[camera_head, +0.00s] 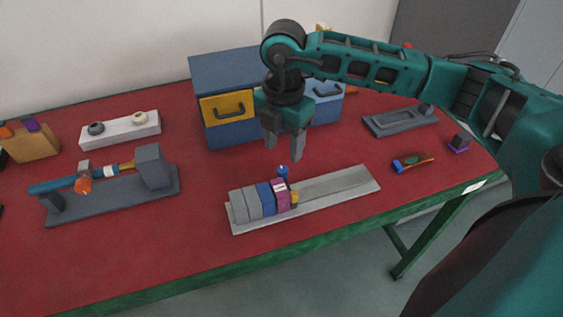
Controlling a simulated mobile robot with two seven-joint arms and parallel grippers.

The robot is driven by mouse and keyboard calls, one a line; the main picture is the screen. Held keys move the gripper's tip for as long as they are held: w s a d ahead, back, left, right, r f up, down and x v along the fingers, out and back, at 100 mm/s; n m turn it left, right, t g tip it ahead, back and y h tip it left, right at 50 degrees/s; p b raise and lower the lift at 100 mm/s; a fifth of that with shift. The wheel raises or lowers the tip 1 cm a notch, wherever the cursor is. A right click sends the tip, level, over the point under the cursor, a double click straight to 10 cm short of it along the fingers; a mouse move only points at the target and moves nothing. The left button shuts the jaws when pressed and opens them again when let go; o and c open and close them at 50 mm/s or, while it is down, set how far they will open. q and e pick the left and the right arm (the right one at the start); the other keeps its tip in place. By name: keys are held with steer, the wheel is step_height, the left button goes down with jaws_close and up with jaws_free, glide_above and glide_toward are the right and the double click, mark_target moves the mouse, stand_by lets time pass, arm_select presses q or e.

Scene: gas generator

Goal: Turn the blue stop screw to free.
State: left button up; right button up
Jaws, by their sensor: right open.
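The blue stop screw (282,171) stands upright at the back of a grey rail tray (335,186), by the right end of a row of blocks. The row has grey blocks (246,204), a blue block (266,198), a magenta block (281,194) and a small yellow piece (294,198). My right gripper (284,153) is open, pointing down just above and behind the blue screw, with its fingers apart and nothing between them. It does not appear to touch the screw. My left gripper is not in view.
A grey fixture (110,198) with a blue cylinder is at left. A white block (120,131) lies behind it. A blue-orange tool (412,163) lies at right. The front red table is clear.

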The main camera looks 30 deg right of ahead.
mark_target(282, 169)
step_height(282, 169, down, 6)
steer(key=shift+f, duration=0.15)
steer(key=shift+a, duration=0.1)
jaws_close()
stand_by(0.5)
